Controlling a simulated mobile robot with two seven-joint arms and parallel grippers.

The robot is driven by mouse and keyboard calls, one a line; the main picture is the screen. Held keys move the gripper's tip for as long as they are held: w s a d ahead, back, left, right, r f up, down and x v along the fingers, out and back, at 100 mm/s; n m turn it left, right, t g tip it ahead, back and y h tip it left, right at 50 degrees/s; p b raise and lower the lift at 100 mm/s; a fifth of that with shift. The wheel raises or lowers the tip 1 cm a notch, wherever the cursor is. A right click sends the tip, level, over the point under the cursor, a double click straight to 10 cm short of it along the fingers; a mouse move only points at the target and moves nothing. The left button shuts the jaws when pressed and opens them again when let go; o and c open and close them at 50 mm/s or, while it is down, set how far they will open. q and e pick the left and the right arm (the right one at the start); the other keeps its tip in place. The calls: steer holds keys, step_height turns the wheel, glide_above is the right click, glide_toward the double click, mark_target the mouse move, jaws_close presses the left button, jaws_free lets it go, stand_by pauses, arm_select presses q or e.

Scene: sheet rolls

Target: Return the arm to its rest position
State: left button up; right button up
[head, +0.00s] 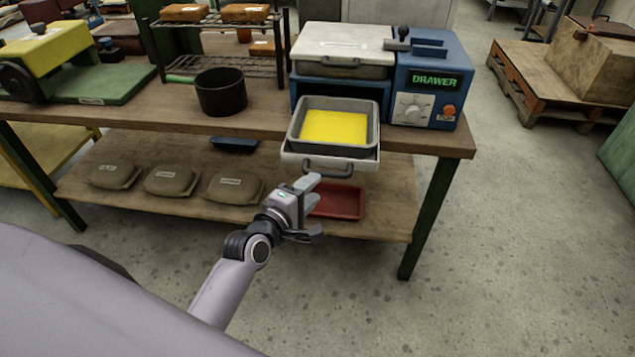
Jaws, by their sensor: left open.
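My left gripper (311,207) is open and empty, held in front of the workbench. In the picture it sits just below the pulled-out drawer and overlaps the red tray on the lower shelf. My left arm (232,277) reaches up to it from the lower left. The gripper looks apart from the drawer handle. My right gripper is not in view.
The workbench (150,123) holds a black pot (221,92), a wire rack (222,66) and a yellow-green machine (45,57). Several tan bags (171,181) and a red tray (337,201) lie on the lower shelf. The floor (500,240) at the right is clear.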

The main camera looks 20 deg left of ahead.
arm_select(q)
steer(key=shift+s+r, duration=0.1)
steer(key=shift+s, duration=0.4)
steer(key=s+d+f+m+g, duration=0.1)
steer(key=s+f+m+g, duration=0.1)
steer(key=s+f+m, duration=0.5)
steer(key=s+d+f+m+g, duration=0.1)
steer(key=s+f+m+g, duration=0.2)
steer(key=s+f+m, duration=0.4)
steer(key=s+m, duration=0.5)
steer(key=s, duration=0.2)
steer(key=shift+d+m, duration=0.25)
steer(key=shift+m, duration=0.15)
stand_by(0.8)
